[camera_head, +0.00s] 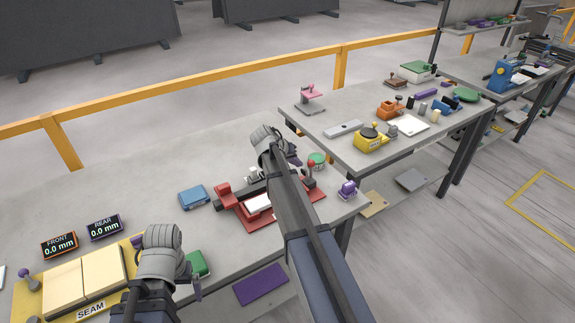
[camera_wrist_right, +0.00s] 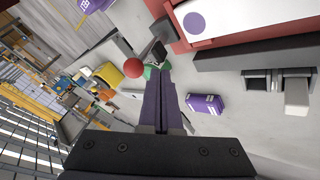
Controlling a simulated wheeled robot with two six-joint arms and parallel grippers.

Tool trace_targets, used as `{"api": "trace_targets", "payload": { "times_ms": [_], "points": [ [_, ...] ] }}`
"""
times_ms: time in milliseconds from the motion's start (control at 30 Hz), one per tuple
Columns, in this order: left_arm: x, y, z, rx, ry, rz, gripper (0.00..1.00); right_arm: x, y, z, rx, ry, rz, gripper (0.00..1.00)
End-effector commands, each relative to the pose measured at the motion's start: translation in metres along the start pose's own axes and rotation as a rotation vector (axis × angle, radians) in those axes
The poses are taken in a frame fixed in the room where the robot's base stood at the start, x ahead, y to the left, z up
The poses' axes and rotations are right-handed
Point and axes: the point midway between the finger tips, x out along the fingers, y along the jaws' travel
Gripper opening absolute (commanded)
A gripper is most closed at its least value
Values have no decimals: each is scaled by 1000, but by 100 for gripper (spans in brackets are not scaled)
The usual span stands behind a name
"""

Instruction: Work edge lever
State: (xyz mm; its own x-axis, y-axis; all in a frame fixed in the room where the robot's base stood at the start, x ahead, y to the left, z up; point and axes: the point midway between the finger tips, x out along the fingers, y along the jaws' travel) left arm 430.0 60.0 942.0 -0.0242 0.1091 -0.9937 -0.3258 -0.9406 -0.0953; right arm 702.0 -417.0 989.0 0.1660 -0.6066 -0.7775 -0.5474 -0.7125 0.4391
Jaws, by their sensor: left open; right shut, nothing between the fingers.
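A red fixture (camera_head: 285,215) with a pale slab (camera_head: 257,203) stands on the near bench. At its right end is a lever with a red ball knob (camera_head: 310,164). In the right wrist view the red ball (camera_wrist_right: 132,69) is just beyond and left of my fingers. My right gripper (camera_head: 293,160) is shut and empty, its fingers (camera_wrist_right: 162,85) together; the wrist view shows no clear contact with the knob. My right forearm hides part of the fixture. My left gripper (camera_head: 194,284) is open at lower left, near the yellow SEAM fixture (camera_head: 88,308); its fingers are mostly hidden.
A blue box (camera_head: 194,197) lies left of the red fixture, a purple block (camera_head: 348,190) to its right. FRONT (camera_head: 59,245) and REAR (camera_head: 104,227) displays read 0.0 mm. A second bench (camera_head: 345,150) with several tools stands beyond.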

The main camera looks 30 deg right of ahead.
Motion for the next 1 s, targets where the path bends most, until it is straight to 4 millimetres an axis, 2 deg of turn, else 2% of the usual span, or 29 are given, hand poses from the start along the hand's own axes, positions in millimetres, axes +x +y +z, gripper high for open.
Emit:
{"api": "trace_targets", "payload": {
  "times_ms": [167,667,1000],
  "points": [
    [-1,0,0,0,0,0,98,4,10,0,0,0,0,0],
    [-4,0,0,0,0,0,98,5,13,-2,2,-6,-8,0],
    [-30,-3,2,0,0,0,98,7,28,-13,21,-92,-114,0]
  ]
}}
